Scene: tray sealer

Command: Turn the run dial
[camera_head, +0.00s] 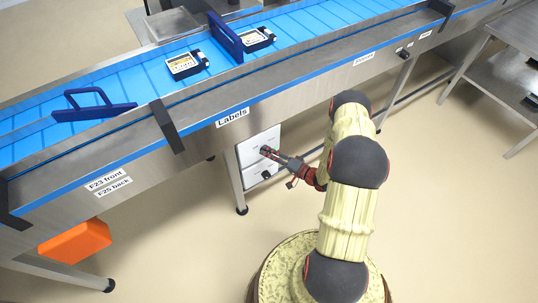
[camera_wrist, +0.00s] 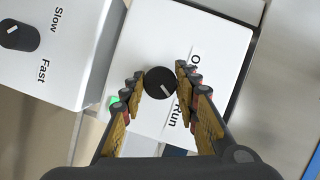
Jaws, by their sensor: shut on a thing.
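The run dial (camera_wrist: 160,82) is a round black knob with a white pointer line on a white panel in the wrist view. The pointer line is directed down and right, toward the word "Run". The label toward the top is partly hidden by a finger. My gripper (camera_wrist: 161,84) has a finger on each side of the dial and is shut on it. In the head view my gripper (camera_head: 272,154) reaches the white control box (camera_head: 257,145) under the conveyor, and hides the dial there.
A second black dial marked Slow and Fast (camera_wrist: 19,35) sits on a white box at the left. A green light (camera_wrist: 114,101) shows partly beside the left finger. The blue conveyor (camera_head: 120,88) runs above, with an orange box (camera_head: 75,242) below it.

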